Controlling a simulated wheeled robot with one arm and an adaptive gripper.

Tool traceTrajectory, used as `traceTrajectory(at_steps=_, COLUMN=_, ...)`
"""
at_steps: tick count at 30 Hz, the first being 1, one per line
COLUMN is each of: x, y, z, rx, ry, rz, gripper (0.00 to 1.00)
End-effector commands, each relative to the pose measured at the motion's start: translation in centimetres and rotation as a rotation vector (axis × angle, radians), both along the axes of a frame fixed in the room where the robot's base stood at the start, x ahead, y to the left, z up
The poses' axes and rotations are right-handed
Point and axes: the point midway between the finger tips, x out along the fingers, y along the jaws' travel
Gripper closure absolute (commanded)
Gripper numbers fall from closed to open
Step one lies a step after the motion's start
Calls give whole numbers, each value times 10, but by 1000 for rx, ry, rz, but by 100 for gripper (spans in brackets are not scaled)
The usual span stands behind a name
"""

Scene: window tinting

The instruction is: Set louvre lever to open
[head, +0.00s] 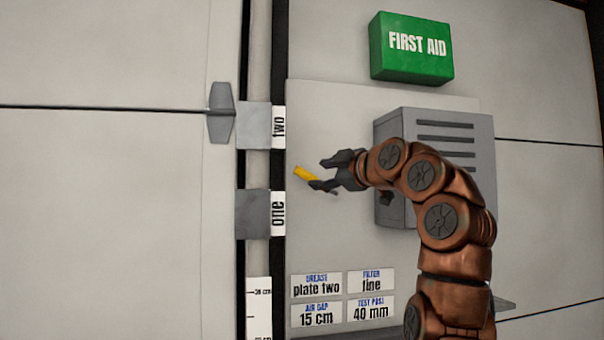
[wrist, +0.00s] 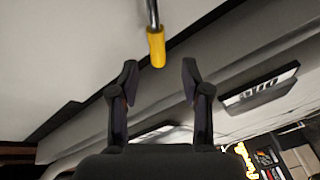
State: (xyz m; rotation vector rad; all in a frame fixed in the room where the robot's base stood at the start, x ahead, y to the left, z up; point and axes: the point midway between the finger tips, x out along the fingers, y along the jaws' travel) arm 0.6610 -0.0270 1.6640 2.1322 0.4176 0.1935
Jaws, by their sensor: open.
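A lever with a yellow grip (head: 304,173) shows just left of my gripper (head: 321,174) in the head view. In the wrist view the yellow grip (wrist: 156,48) hangs on a thin metal rod from the top edge, its end close to the gap between the fingertips of my gripper (wrist: 160,68). My gripper is open, with nothing clearly between its fingers. I cannot tell whether a finger touches the grip. The lever's mount is hidden, and no open or shut marking for it is readable.
A grey louvred box (head: 440,132) stands on the wall behind my arm, partly hidden by it. A green first aid box (head: 410,48) is above. Tabs labelled two (head: 256,126) and one (head: 256,214) are on the left. Label cards (head: 342,298) are below.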

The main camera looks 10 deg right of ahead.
Motion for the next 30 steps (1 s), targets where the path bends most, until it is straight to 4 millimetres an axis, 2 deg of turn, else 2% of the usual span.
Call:
traceTrajectory(at_steps=8, x=2, y=7, z=5, rx=-32, ry=-34, rz=5, gripper=52)
traceTrajectory(at_steps=24, x=63, y=31, z=6, rx=-31, ry=-31, rz=6, gripper=52)
traceTrajectory(at_steps=30, x=69, y=32, z=5, rx=-29, ry=-34, rz=3, gripper=52)
